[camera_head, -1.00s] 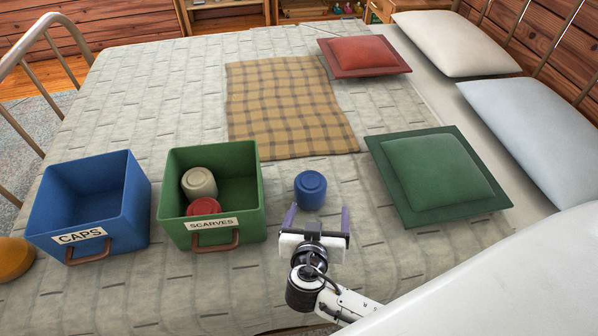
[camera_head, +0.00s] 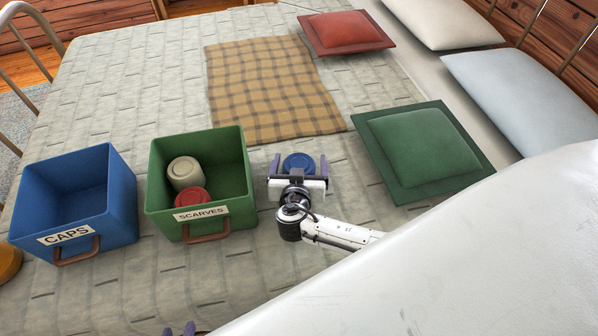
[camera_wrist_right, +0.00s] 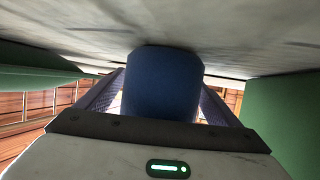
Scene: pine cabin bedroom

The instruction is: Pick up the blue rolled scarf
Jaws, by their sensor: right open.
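The blue rolled scarf (camera_head: 299,163) stands on the bed right of the green SCARVES bin. My right gripper (camera_head: 299,161) is open at bed level, with a finger on either side of the scarf. In the right wrist view the scarf (camera_wrist_right: 163,83) fills the space between the fingers (camera_wrist_right: 160,95), with light gaps beside it. Its lower front is hidden by the gripper in the head view. My left gripper (camera_head: 186,329) shows only as purple tips at the bottom edge; its opening cannot be made out.
The green SCARVES bin (camera_head: 153,178) holds a cream roll (camera_head: 186,172) and a red roll (camera_head: 191,197). The blue CAPS bin (camera_head: 122,190) looks empty. A yellow object (camera_head: 8,262) is at the left edge. A green cushion (camera_head: 420,145) lies right; a plaid cloth (camera_head: 270,90) lies behind.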

